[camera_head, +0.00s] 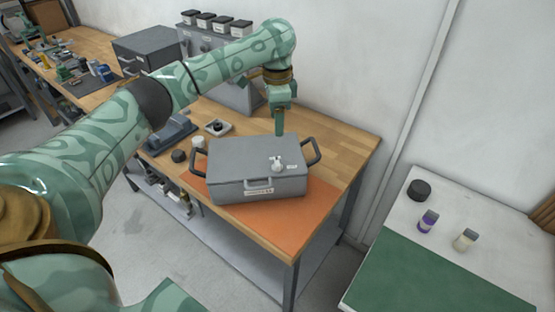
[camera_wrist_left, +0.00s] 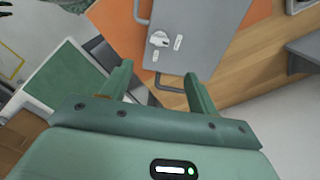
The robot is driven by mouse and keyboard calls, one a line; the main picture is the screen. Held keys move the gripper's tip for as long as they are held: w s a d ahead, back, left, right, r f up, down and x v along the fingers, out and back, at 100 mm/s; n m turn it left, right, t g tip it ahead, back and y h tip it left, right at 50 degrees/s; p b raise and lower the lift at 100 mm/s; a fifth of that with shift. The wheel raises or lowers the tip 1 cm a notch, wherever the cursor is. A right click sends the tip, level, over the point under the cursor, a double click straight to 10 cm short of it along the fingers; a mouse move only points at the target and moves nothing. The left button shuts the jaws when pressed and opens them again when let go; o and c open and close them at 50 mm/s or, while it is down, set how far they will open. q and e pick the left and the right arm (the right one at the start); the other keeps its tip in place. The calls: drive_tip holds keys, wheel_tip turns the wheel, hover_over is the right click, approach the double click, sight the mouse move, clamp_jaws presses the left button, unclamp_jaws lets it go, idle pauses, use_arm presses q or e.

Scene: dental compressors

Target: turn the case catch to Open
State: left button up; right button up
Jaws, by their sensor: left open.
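A grey case (camera_head: 245,168) with black side handles and a front handle sits closed on an orange mat on the wooden bench. Its white catch (camera_head: 277,163) is on the lid, towards the right side, with small labels beside it. In the left wrist view the catch (camera_wrist_left: 159,39) shows between two labels, whose text is too small to read. My left gripper (camera_head: 279,127) hangs just behind the case, pointing down, above and apart from the catch. In the left wrist view its two fingers (camera_wrist_left: 160,80) are spread with nothing between them. My right gripper is not in view.
The orange mat (camera_head: 305,212) extends in front of the case. A side table (camera_head: 395,222) at right holds a black puck and two small bottles.

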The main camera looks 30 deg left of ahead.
sight(277, 162)
use_arm(q)
wheel_tip(277, 162, down, 14)
drive_tip(key=b, duration=0.5)
drive_tip(key=shift+f, duration=0.15)
drive_tip(key=c, duration=1)
